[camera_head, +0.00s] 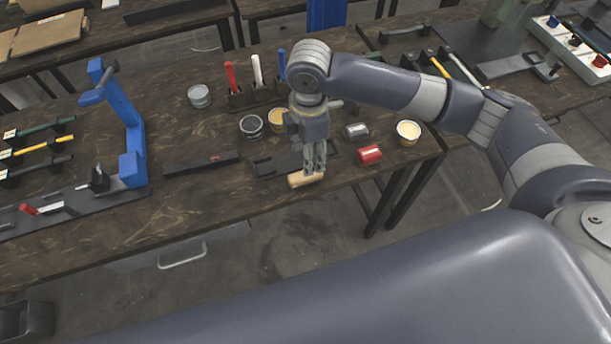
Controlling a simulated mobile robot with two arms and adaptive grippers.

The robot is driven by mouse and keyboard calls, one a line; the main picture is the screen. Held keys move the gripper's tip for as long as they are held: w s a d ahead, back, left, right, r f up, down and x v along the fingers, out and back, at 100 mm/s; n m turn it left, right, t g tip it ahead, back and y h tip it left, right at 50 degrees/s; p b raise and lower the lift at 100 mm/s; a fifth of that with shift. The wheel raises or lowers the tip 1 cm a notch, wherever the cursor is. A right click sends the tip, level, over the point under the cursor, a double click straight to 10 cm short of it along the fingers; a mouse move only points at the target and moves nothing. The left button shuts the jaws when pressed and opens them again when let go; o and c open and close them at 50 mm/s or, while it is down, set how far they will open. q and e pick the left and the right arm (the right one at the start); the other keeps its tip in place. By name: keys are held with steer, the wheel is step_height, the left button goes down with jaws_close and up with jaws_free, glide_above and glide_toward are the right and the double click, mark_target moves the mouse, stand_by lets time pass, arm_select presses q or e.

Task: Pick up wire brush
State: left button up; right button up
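A small block with a pale wooden body (304,180), probably the wire brush, is at the front edge of the dark wooden table. Its bristles cannot be made out. My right gripper (314,168) points down right over it, with its fingers at or just above the wood. The fingers look close together. I cannot tell whether they touch or hold the block. My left gripper is not in view.
A dark tray (263,167) lies just behind the block. A red box (370,154), a grey box (356,131) and several open tins, one cream-filled (408,131), stand around. A blue press (131,140) stands at left. Bare table (200,196) lies between.

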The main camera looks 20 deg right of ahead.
step_height(320, 180, down, 4)
steer(key=shift+f, duration=0.15)
steer(key=f, duration=0.1)
steer(key=f+p, duration=0.1)
steer(key=f, duration=0.2)
steer(key=shift+s+a+f+p, duration=0.15)
steer(key=shift+a+p, duration=0.15)
steer(key=shift+a, duration=0.1)
steer(key=shift+f, duration=0.45)
steer(key=c, duration=1.2)
